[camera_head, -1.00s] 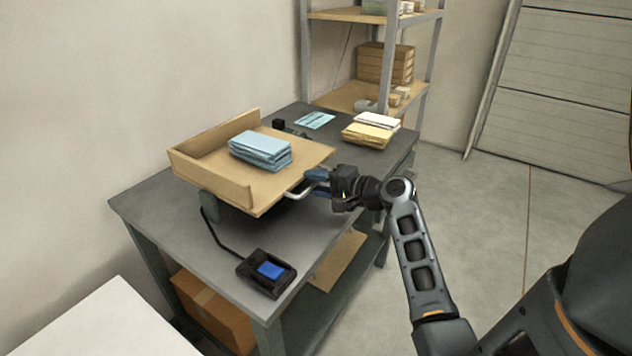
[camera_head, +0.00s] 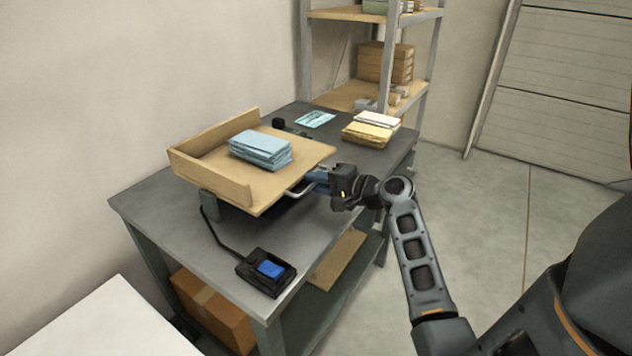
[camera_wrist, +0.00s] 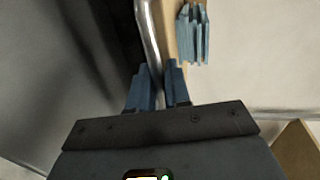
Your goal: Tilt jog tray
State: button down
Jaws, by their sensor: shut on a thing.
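The jog tray (camera_head: 215,181) is a tan wooden tray with raised walls at its left and back sides, mounted on a dark base on the grey workbench. A stack of light blue paper (camera_head: 260,150) lies on it; the stack also shows in the wrist view (camera_wrist: 193,35). A metal bar handle (camera_head: 298,190) sticks out from the tray's front right edge. My gripper (camera_head: 316,184) is at this handle. In the wrist view its blue fingers (camera_wrist: 158,86) are shut around the silver bar (camera_wrist: 149,40), beside the tray's edge. The fingertips partly hide the bar.
A control box with a blue button (camera_head: 270,269) sits at the bench's front, with a cable to the tray base. Yellow and white paper stacks (camera_head: 369,134) and a blue sheet (camera_head: 315,120) lie at the back. A shelf (camera_head: 352,96) stands behind the workbench (camera_head: 157,216).

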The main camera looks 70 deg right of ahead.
jog(key=shift+r, duration=0.1)
jog(key=r+p, duration=0.2)
jog(key=w+r+p, duration=0.1)
jog(key=r+p, duration=0.1)
jog(key=shift+d+r, duration=0.1)
jog(key=shift+r, duration=0.25)
jog(key=c, duration=1.3)
grip_release()
jog(key=shift+o, duration=0.2)
jog(key=shift+s, duration=0.1)
jog(key=shift+s, duration=0.2)
jog(key=b+v, duration=0.1)
jog(key=v, duration=0.6)
jog(key=shift+s, duration=0.15)
